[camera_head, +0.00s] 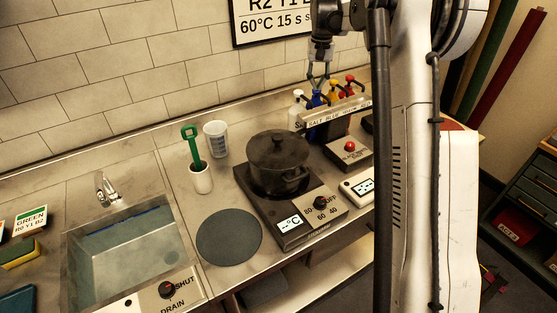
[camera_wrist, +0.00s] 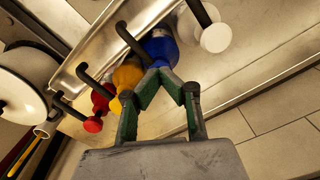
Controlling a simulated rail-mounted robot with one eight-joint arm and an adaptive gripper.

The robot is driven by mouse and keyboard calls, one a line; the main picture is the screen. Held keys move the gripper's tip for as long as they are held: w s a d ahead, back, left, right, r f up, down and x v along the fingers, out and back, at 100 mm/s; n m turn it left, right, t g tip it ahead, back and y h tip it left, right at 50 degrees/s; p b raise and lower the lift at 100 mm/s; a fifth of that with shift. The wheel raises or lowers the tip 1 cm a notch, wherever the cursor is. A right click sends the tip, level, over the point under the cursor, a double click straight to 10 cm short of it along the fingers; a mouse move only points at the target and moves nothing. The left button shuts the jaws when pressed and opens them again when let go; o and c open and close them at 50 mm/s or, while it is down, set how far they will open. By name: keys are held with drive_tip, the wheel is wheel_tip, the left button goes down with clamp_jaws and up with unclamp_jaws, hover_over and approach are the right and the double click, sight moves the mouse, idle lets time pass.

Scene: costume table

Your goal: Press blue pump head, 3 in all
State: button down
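The blue pump head (camera_wrist: 160,47) has a black nozzle and stands between the white and yellow pumps. In the head view the blue pump (camera_head: 316,99) is partly hidden behind the label rail. My gripper (camera_head: 318,84) hangs from above, just over the blue pump. In the wrist view the green fingertips of my gripper (camera_wrist: 158,74) come together at the edge of the blue head, with nothing held between them. I cannot tell whether they touch the head.
White (camera_wrist: 216,38), yellow (camera_wrist: 127,76) and red (camera_wrist: 101,99) pumps stand close beside the blue one. A label rail (camera_head: 337,113) runs in front. A black pot (camera_head: 277,160) on a hot plate stands to the left. The sink (camera_head: 130,245) is farther left.

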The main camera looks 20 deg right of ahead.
drive_tip(key=shift+r, duration=0.1)
drive_tip(key=shift+r+p, duration=0.9)
drive_tip(key=shift+r, duration=0.85)
drive_tip(key=shift+f, duration=0.3)
drive_tip(key=shift+f+b, duration=1.15)
drive_tip(key=shift+f, duration=0.45)
drive_tip(key=shift+r, duration=0.15)
drive_tip(key=shift+r+p, duration=0.9)
drive_tip(key=shift+r, duration=0.85)
drive_tip(key=shift+r+p, duration=1.55)
drive_tip(key=shift+r, duration=1.45)
